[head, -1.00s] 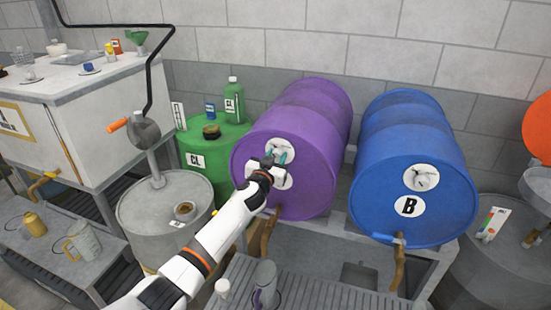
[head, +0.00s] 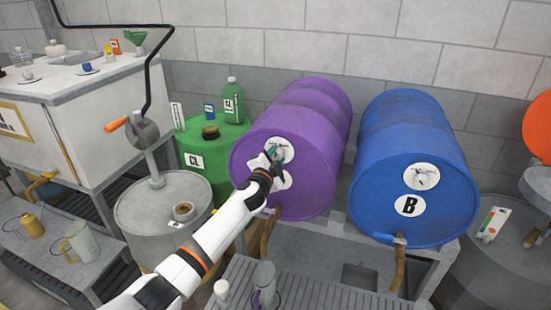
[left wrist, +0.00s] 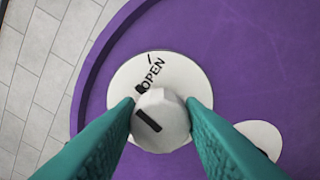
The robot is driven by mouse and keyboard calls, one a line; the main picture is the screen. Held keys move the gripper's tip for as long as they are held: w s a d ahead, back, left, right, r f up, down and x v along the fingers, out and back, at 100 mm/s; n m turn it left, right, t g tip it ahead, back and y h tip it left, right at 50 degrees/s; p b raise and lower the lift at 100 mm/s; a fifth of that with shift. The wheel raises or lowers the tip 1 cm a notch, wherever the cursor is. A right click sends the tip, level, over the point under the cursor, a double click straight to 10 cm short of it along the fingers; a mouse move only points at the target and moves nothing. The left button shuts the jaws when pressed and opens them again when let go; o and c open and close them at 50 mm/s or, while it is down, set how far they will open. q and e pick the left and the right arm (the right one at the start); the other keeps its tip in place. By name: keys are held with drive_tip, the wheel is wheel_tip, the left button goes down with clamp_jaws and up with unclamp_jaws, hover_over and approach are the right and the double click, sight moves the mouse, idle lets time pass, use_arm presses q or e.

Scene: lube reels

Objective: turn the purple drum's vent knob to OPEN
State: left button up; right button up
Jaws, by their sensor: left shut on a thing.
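The purple drum (head: 310,175) lies on its side on a rack, its round end facing me. Its vent knob (left wrist: 160,120) is a pale faceted knob with a black bar, on a white round label (left wrist: 187,75) that reads OPEN. In the left wrist view the black bar slants and the OPEN text with a tick stands above the knob. My left gripper (head: 275,152) is at the drum's end, shut on the knob; its teal fingers (left wrist: 160,117) press the knob from both sides. In the head view the gripper partly hides the knob. My right gripper is not in view.
A blue drum (head: 415,165) marked B lies to the right, with its own label and knob (head: 421,177). A green drum (head: 215,160) and a grey drum (head: 160,215) stand to the left. Taps hang below the drums, above a grated tray (head: 300,290).

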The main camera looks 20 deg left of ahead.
use_arm(q)
drive_tip(key=m, duration=0.6)
drive_tip(key=shift+f, duration=0.15)
drive_tip(key=shift+m, duration=0.4)
drive_tip(key=o, duration=1)
drive_tip(key=s, duration=1.2)
drive_tip(key=shift+a, duration=0.15)
